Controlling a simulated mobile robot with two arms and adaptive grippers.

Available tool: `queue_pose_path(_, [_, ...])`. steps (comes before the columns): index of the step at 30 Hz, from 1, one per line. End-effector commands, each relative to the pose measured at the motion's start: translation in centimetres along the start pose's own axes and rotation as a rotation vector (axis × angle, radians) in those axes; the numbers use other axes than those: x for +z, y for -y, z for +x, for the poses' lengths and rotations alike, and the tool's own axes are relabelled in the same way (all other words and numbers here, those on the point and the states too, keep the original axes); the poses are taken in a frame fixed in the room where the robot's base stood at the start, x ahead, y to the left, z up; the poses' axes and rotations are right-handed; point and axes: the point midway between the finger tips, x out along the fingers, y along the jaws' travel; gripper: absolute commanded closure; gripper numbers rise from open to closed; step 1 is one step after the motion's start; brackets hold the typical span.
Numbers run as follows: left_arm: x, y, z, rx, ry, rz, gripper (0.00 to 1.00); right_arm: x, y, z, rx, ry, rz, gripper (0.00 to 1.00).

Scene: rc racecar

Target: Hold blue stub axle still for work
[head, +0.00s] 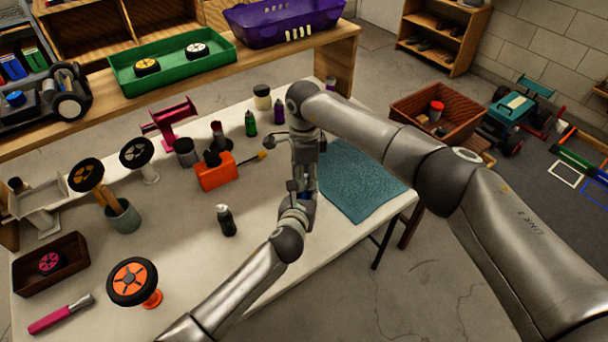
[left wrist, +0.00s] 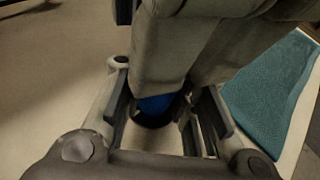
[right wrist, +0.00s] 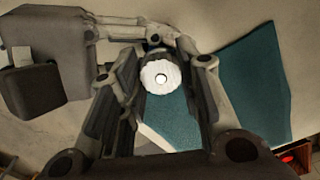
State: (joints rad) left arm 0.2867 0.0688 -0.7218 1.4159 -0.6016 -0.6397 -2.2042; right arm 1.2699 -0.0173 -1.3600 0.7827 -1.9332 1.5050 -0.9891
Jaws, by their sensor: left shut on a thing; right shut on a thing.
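The blue stub axle (left wrist: 155,104) shows in the left wrist view between the fingers of my left gripper (left wrist: 168,120), which is shut on it. A dark round part lies just below the blue. My right gripper (head: 303,182) points down from above and almost meets my left gripper (head: 299,192) in the head view, near the table's right end. In the right wrist view my right gripper (right wrist: 160,95) is shut on a white round piece (right wrist: 160,76) with a small central hole. Most of the axle is hidden by my grippers.
A teal mat (head: 362,182) lies right of the grippers at the table's edge. A black bottle (head: 226,220) stands to the left. An orange box (head: 216,172), green bottle (head: 251,124) and purple bottle (head: 279,112) stand behind. The table's front middle is clear.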

Motion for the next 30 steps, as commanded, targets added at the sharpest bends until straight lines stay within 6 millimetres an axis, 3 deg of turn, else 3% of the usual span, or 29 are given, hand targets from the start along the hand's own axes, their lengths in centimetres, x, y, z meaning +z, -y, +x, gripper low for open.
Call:
queue_pose_path(3, [-0.1, 0.0, 0.0, 0.000, -0.001, 0.000, 0.99, 0.0, 0.0, -0.1, -0.001, 0.001, -0.001, 0.92])
queue_pose_path(4, [-0.1, 0.0, 0.0, 0.000, -0.001, 0.000, 0.99, 0.0, 0.0, -0.1, -0.001, 0.001, -0.002, 0.64])
queue_pose_path(6, [-0.1, 0.0, 0.0, 0.000, -0.001, 0.000, 0.99, 0.0, 0.0, -0.1, -0.001, 0.001, -0.002, 0.58])
queue_pose_path(17, [0.0, 0.0, 0.0, 0.000, -0.001, 0.000, 0.99, 0.0, 0.0, -0.5, -0.001, 0.000, -0.003, 0.58])
queue_pose_path(20, [0.0, 0.0, 0.0, 0.000, -0.001, 0.000, 0.99, 0.0, 0.1, -1.8, -0.004, -0.001, -0.004, 0.58])
queue_pose_path(30, [-0.1, 0.0, 0.0, 0.000, -0.001, 0.000, 0.99, 0.0, 0.1, -8.8, -0.004, 0.000, -0.002, 0.58])
